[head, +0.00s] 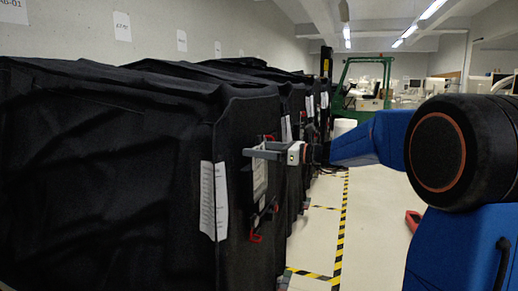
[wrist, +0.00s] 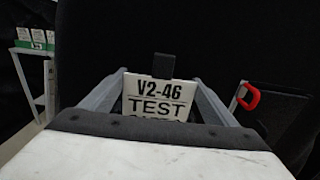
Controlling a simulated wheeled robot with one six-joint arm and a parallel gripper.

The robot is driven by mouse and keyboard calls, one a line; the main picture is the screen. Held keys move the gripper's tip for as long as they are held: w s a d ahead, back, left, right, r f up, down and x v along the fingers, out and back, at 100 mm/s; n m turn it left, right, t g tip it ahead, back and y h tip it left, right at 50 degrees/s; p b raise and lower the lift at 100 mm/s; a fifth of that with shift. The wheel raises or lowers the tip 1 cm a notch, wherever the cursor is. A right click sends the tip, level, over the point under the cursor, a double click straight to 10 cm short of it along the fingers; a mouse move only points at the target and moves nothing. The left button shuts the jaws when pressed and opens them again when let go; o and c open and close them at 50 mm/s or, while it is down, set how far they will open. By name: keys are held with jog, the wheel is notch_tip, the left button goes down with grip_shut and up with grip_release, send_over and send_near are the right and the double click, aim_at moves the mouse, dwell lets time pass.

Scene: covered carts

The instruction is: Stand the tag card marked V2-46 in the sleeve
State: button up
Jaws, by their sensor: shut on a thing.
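The white tag card (wrist: 158,103), printed V2-46 and TEST, is upright between the two grey fingers of my gripper (wrist: 159,82) in the wrist view. Its lower part is hidden behind the pale block in front. A small dark tab (wrist: 163,66) stands at its top edge. In the head view my gripper (head: 250,153) is shut in front of the black cart cover, beside a pale panel (head: 260,182) with red pieces around it. I cannot tell whether that panel is the card or part of the sleeve. The sleeve's opening is not clear in either view.
A white printed sheet (head: 214,200) hangs on the nearest covered cart (head: 110,150). More covered carts line up behind it. A red hook-shaped piece (wrist: 248,97) is right of the card. The floor aisle (head: 372,225) beside the yellow-black tape is clear.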

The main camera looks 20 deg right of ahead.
jog(key=shift+f, duration=0.75)
jog(key=o, duration=1)
jog(key=v, duration=1.7)
jog(key=shift+s+d, duration=0.15)
